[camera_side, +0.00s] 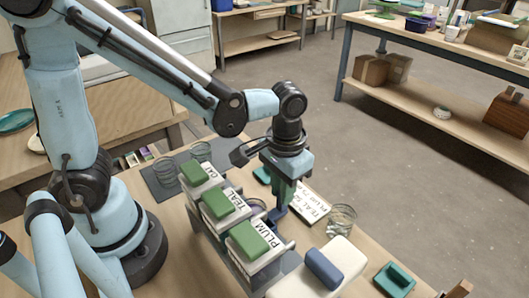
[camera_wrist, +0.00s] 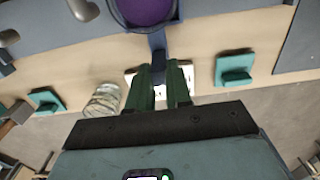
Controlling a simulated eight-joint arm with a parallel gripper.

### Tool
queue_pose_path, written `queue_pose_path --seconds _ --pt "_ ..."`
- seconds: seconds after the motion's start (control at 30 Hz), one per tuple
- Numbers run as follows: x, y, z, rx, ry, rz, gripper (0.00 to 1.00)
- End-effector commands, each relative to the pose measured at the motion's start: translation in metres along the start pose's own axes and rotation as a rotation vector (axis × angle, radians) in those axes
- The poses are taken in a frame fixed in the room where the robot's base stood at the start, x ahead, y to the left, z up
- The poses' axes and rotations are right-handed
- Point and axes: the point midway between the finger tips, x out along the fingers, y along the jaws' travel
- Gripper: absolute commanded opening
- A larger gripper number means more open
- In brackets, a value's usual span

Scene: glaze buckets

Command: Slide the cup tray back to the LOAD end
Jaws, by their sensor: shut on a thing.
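The cup tray's dark blue handle (camera_side: 278,214) shows under my gripper (camera_side: 283,198) in the side view. In the wrist view the green fingers of my gripper (camera_wrist: 164,85) are shut on the handle (camera_wrist: 160,58), one on each side. The handle joins a round dark holder with a cup of purple glaze (camera_wrist: 145,10) at the top edge. In the side view the cup is mostly hidden behind the bins and my gripper. No LOAD marking is readable in either view.
White bins with green tops, labelled PLUM (camera_side: 268,243) and TEAL (camera_side: 228,205), stand left of my gripper. A lettered card (camera_side: 308,207), a clear glass (camera_side: 342,219) and a teal block (camera_side: 395,279) are to the right. A white block with a blue grip (camera_side: 323,268) lies in front.

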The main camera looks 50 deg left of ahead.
Motion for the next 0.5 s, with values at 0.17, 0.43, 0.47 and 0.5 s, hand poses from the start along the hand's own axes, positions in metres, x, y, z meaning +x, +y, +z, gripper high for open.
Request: queue_pose_path --seconds 0.17,0.43,0.47,0.5 --pt "0.0 0.0 -0.001 0.0 0.002 0.0 0.0" --pt "0.0 -0.014 -0.001 -0.002 0.002 0.0 0.0" --pt "0.0 -0.016 -0.001 -0.002 0.002 0.0 0.0" --pt "0.0 -0.019 -0.001 -0.002 0.002 0.0 0.0"
